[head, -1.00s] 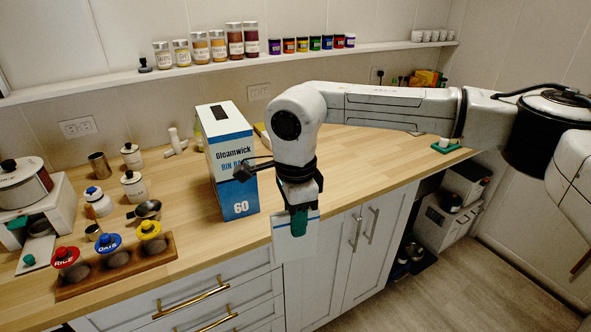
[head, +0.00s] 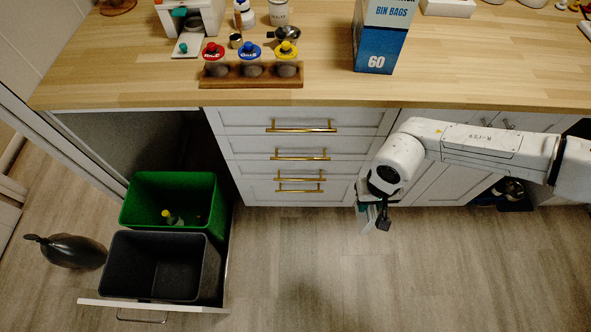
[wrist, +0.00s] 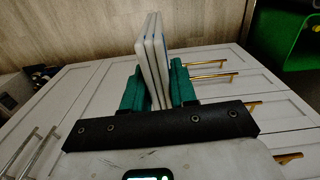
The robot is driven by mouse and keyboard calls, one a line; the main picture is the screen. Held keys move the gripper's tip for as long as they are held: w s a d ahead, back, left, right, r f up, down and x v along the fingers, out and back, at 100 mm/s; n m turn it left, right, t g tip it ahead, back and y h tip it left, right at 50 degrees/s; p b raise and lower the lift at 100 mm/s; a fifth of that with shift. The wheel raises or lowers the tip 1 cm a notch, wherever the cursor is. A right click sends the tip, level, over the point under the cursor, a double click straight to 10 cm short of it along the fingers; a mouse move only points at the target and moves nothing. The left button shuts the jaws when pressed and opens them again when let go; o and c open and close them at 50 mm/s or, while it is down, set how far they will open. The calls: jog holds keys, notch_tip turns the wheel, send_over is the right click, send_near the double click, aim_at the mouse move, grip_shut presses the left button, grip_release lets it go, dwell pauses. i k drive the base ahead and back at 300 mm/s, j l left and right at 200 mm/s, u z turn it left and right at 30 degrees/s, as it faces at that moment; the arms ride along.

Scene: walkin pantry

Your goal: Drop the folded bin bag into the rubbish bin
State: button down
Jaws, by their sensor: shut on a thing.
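My gripper (wrist: 158,88) has green fingers shut on the folded bin bag (wrist: 153,55), a white, flat, layered bundle with a thin blue line, standing up between them. In the head view my gripper (head: 369,208) hangs in front of the cabinet doors, with a pale part of the bag (head: 369,219) just showing. A pull-out unit at lower left holds a dark grey bin (head: 118,262) in front and a green bin (head: 150,182) behind it. The dark bin looks empty; the green one has a bottle (head: 172,217) inside. My gripper is well to the right of both bins.
The pull-out's front panel (head: 150,304) stands out over the floor. A dark rounded object (head: 70,250) lies left of it. A drawer bank (head: 290,160) lies between bins and gripper; the floor (head: 300,260) before it is clear. A bin bag box (head: 380,50) stands on the counter.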

aim_at(190, 275)
jog(key=u, duration=0.4)
jog(key=l+u, duration=0.1)
jog(key=u, duration=0.25)
jog(key=i+l+u, duration=0.1)
jog(key=u, duration=0.3)
jog(key=l+u, duration=0.1)
jog(key=u, duration=0.25)
jog(key=l+u, duration=0.45)
jog(key=l, duration=0.25)
jog(key=k+l+u, duration=0.1)
jog(key=l+u, duration=0.35)
jog(key=l, duration=0.5)
jog(key=k+l, duration=0.1)
jog(key=l, duration=0.2)
